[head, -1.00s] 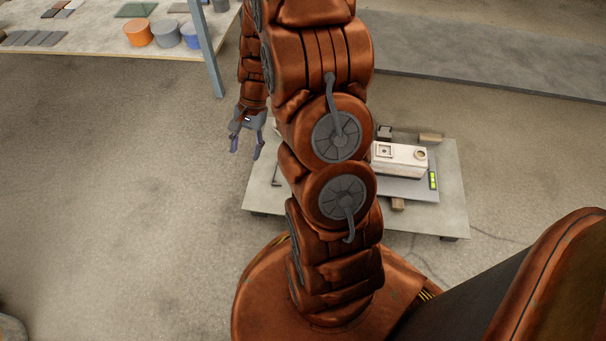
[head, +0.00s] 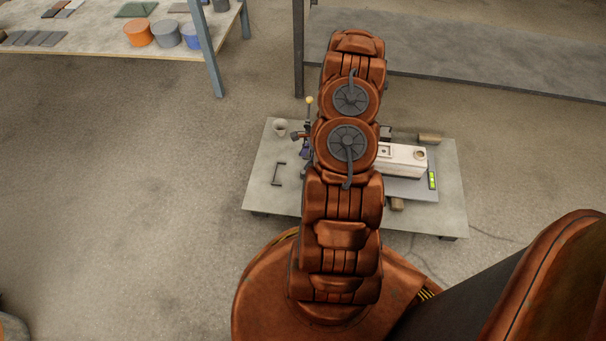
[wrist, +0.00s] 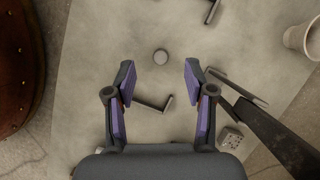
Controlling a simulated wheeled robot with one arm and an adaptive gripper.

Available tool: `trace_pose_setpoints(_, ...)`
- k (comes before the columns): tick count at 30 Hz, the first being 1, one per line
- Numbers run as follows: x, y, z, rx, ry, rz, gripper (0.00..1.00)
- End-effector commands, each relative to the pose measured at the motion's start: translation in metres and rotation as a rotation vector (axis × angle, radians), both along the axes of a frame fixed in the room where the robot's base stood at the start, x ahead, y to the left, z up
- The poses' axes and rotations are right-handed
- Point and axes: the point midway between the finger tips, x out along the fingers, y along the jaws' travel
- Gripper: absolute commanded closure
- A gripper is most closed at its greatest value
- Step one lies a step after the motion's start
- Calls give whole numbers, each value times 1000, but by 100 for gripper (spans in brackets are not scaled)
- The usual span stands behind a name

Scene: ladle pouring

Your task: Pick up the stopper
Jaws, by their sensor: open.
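In the head view my arm hides most of the gripper, and I cannot make out the round piece.
A dark angled bracket (wrist: 153,104) lies between the fingers lower down; another (head: 279,174) lies left of my arm. A dark forked bar (wrist: 270,128) is close to the right finger. A white block (head: 403,160) stands right.

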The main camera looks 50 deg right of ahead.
Motion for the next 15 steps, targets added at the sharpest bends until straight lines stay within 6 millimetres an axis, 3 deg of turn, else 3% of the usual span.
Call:
trace_pose_setpoints(6, -12, -9, -23, 5, 18, -65, 46)
trace_pose_setpoints(15, -6, -3, -48, 1, 17, -66, 46)
